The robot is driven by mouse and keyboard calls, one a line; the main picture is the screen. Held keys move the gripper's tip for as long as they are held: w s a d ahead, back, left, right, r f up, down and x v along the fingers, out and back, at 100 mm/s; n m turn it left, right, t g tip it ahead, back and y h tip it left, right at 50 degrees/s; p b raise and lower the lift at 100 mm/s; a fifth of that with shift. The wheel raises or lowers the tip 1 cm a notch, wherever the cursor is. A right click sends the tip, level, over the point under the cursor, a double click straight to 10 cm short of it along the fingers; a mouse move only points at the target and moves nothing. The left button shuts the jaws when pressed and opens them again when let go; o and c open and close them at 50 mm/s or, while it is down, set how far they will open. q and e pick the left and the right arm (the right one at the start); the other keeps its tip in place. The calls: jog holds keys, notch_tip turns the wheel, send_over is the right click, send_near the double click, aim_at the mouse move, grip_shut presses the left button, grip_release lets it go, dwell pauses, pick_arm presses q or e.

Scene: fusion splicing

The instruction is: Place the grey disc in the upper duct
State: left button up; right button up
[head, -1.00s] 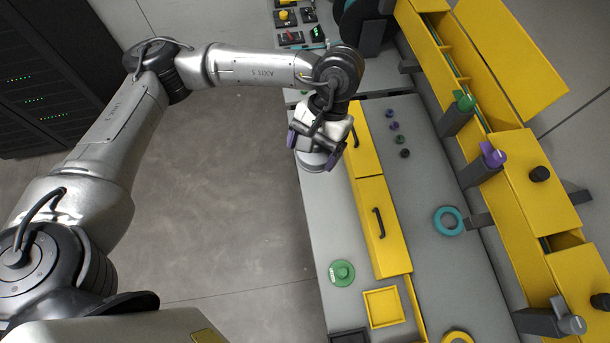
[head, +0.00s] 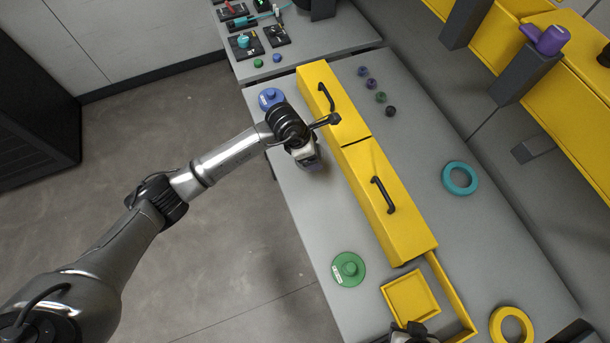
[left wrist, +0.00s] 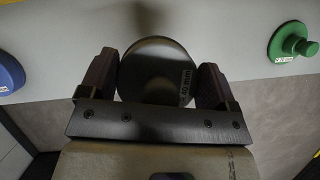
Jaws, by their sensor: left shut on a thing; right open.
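The grey disc (left wrist: 158,72) is held between the two fingers of my left gripper (left wrist: 157,82) in the left wrist view; its face carries a size label. In the head view my left gripper (head: 310,163) is over the bench, between the blue and green discs, and hides the grey disc. My right gripper (head: 410,332) shows only in part at the bottom edge and is open. The upper duct (head: 578,125) is the yellow channel along the wall at the right, partly cut off by the frame; both grippers are away from it.
A blue disc (head: 270,98) and a green disc (head: 348,268) lie on the bench (head: 300,215). Yellow covers with black handles (head: 382,194) run along it. A teal ring (head: 460,178) and a yellow ring (head: 511,325) lie behind. Dark brackets (head: 527,75) stand by the wall.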

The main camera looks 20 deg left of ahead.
pick_arm(q)
jog(key=n+b, duration=0.1)
send_over(315, 175)
jog(key=s+a, duration=0.1)
jog(key=shift+t, duration=0.3)
notch_tip(315, 175, down, 8)
jog(key=shift+a+f, duration=0.15)
jog(key=shift+f, duration=0.1)
jog(key=shift+f+b, duration=0.3)
jog(key=shift+f, duration=2)
pick_arm(e)
jog(key=shift+s+x, duration=0.25)
jog(key=shift+x, duration=0.9)
pick_arm(q)
jog(key=shift+f, duration=0.1)
pick_arm(e)
jog(key=shift+f, duration=0.2)
pick_arm(q)
jog(key=o, duration=0.8)
jog(key=shift+a+r, duration=0.1)
jog(key=shift+r, duration=0.3)
jog(key=p+v, duration=0.1)
jog(key=v, duration=0.8)
jog(key=shift+r, duration=0.35)
jog(key=shift+v, duration=0.95)
pick_arm(e)
jog(key=shift+r, duration=0.8)
pick_arm(q)
jog(key=shift+s, duration=0.1)
